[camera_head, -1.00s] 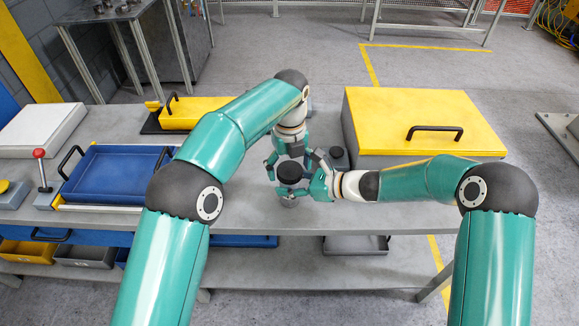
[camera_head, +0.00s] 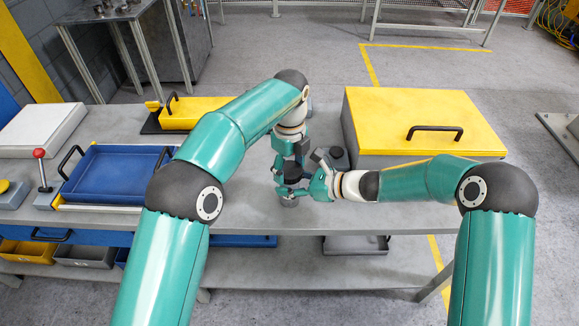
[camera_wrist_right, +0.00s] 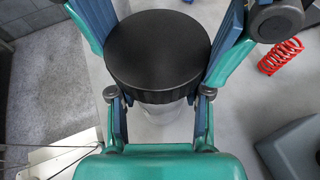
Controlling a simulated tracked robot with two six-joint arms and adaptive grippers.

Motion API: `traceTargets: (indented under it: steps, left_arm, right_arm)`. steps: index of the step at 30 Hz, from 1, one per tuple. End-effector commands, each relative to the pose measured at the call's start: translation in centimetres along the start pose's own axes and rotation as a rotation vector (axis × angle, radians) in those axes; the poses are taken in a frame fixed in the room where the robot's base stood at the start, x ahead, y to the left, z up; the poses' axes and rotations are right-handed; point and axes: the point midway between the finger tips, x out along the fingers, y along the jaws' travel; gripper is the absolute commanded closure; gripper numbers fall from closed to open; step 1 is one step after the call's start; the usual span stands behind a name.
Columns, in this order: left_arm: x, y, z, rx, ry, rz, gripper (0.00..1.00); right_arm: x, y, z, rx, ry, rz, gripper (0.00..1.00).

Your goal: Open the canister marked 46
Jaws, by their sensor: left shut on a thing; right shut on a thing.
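A canister with a black ribbed lid (camera_head: 293,171) and a grey body (camera_head: 289,202) stands on the bench between my arms. No number on it can be read. My left gripper (camera_head: 288,177) reaches down from behind and is shut at the lid, covering part of it. My right gripper (camera_head: 307,190) comes in from the right and is shut on the canister's body. In the right wrist view the lid (camera_wrist_right: 159,50) fills the middle with fingers on both sides, and the pale body (camera_wrist_right: 160,114) shows below it.
A second dark-topped object (camera_head: 337,156) stands close behind my right gripper. A large yellow-lidded box (camera_head: 425,115) is at the right and a blue tray (camera_head: 115,175) at the left. A red spring (camera_wrist_right: 280,57) lies nearby. The bench front is clear.

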Motion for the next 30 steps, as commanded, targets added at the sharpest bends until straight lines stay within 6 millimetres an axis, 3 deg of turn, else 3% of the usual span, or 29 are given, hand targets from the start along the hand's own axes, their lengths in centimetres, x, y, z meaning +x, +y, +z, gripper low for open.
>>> traceTargets:
  steps: [30]
  left_arm:
    - [-0.13, -0.12, -0.18, -2.23, 0.003, 0.0, 0.76]
  right_arm:
    - [0.04, 0.06, 0.02, -0.002, 0.0, 0.002, 1.0]
